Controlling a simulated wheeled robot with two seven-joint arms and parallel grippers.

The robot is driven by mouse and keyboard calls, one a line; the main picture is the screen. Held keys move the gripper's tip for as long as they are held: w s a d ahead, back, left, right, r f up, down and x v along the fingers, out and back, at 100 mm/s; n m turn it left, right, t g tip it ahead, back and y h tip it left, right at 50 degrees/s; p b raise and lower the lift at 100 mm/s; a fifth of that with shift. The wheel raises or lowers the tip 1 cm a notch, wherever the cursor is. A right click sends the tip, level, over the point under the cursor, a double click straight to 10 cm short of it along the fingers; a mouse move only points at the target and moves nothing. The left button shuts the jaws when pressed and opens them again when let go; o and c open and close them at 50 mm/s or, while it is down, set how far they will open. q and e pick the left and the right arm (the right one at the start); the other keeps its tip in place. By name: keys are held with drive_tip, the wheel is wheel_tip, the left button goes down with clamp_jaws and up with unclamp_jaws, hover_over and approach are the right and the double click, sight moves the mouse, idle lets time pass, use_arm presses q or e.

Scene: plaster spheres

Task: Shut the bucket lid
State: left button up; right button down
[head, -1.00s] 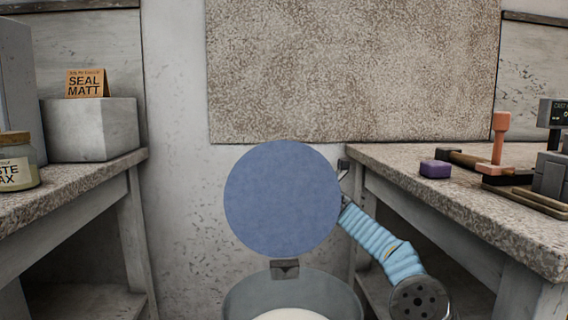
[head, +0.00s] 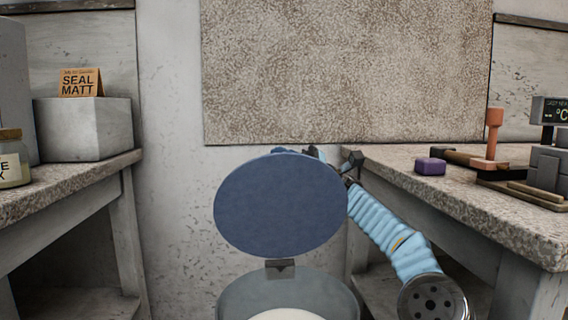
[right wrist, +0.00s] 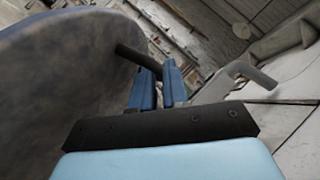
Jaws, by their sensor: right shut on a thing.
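The round blue bucket lid (head: 280,205) stands raised above the grey bucket (head: 232,300), joined at a small dark hinge (head: 280,267). It leans slightly toward me, and its inner face shows. Pale material (head: 285,315) is inside the bucket. My right gripper (head: 315,153) is behind the lid's upper edge, mostly hidden by it. In the right wrist view, the blue fingers of the right gripper (right wrist: 156,84) are close together beside the lid (right wrist: 70,75), at a dark bar (right wrist: 132,58). The grip is on the lid, though the exact contact is unclear. My left gripper is out of view.
A stone-topped bench (head: 430,190) on the right carries a purple block (head: 430,166) and tools. Another bench (head: 70,185) on the left holds a grey block (head: 85,130), a sign (head: 81,83) and a jar (head: 12,160). A wall is behind the bucket.

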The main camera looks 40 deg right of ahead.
idle(0.4)
drive_tip(key=c, duration=1.5)
unclamp_jaws()
drive_tip(key=p+v, duration=0.5)
drive_tip(key=v, duration=0.7)
drive_tip(key=shift+f, duration=0.1)
